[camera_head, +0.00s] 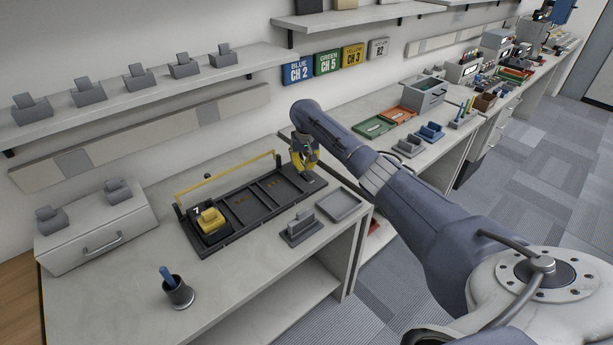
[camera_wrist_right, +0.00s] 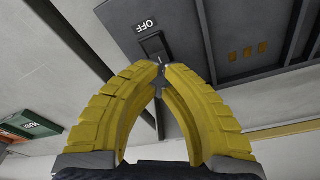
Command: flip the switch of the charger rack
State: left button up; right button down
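The charger rack (camera_head: 235,237) is a long dark tray on the near bench, with a yellow bar along its back. A yellow radio (camera_head: 210,218) sits in its left bay; the other bays look empty. My right gripper (camera_head: 307,174) is over the rack's right end. In the right wrist view its yellow fingers (camera_wrist_right: 160,70) meet at the tips and hold nothing. The black switch (camera_wrist_right: 153,45) lies just past the fingertips, beside an OFF label (camera_wrist_right: 146,24). I cannot tell whether the tips touch it. My left gripper is not in view.
A grey holder (camera_head: 300,230) and a shallow grey tray (camera_head: 339,204) are in front of the rack's right end. A cup (camera_head: 179,294) stands near the front left, and a drawer box (camera_head: 98,232) at the left. A shelf (camera_head: 150,95) runs above.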

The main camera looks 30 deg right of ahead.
aim_at(304, 174)
jog(key=shift+f, duration=1.6)
dwell(1.0)
jog(key=shift+r, duration=3.55)
